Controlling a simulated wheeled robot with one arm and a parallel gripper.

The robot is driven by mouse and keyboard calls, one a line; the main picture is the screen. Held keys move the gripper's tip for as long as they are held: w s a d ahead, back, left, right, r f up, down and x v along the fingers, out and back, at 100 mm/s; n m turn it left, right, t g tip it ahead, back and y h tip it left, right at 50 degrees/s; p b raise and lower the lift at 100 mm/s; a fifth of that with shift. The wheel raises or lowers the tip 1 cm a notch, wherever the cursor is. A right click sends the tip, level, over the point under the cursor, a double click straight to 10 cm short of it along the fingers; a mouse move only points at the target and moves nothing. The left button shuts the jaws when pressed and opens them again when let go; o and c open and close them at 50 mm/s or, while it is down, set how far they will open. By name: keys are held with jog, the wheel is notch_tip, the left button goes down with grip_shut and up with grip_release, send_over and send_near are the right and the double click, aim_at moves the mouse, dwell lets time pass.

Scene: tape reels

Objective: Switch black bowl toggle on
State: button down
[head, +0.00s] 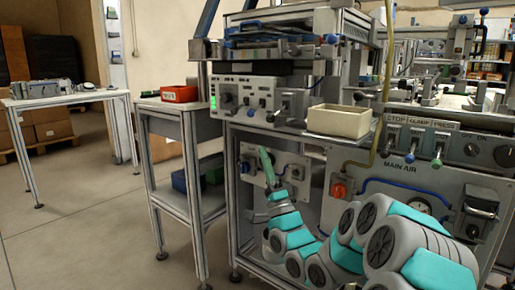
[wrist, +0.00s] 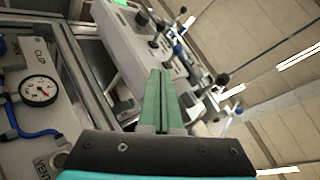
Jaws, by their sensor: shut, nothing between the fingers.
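A grey control box (head: 250,95) sits on the machine bench, with a row of small toggles and knobs on its front and a green lit display at its left end. One black knob (head: 228,101) is at the left of that row. I cannot read the labels or tell which control is the black bowl toggle, or its position. My gripper (head: 265,152) has green fingers pressed together, empty, pointing up in front of the lower panel, below the box. In the wrist view, my gripper (wrist: 160,72) points toward the control box front (wrist: 122,38), where dark knobs (wrist: 153,43) stick out.
A lower panel (head: 252,160) with a gauge and knobs is behind my gripper. A beige bin (head: 338,121) sits on a ledge to the upper right. The wrist view shows a gauge (wrist: 38,88) and blue hose (wrist: 12,118) at left. Floor is free at left.

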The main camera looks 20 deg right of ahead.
jog(key=w+a+r+p, duration=0.1)
jog(key=w+a+r, duration=0.3)
jog(key=w+r, duration=0.3)
jog(key=shift+r, duration=0.55)
jog(key=shift+a+r+m+h+p, duration=0.1)
jog(key=shift+r+m+h+p, duration=0.05)
jog(key=shift+m+h, duration=0.35)
jog(key=shift+a+r+m+h+p, duration=0.1)
jog(key=shift+m+h+p, duration=0.05)
jog(key=shift+m+h, duration=0.35)
jog(key=shift+s+a+r+m+h, duration=0.1)
jog(key=shift+r+m+h, duration=0.1)
jog(key=shift+m+h, duration=0.5)
jog(key=s+a+f+m+g+h, duration=0.1)
jog(key=s+a+m+g+h, duration=0.1)
jog(key=s+m+h, duration=0.4)
jog(key=shift+s+f+m+g+p, duration=0.35)
jog(key=shift+s+m+g, duration=0.2)
jog(key=shift+g, duration=0.25)
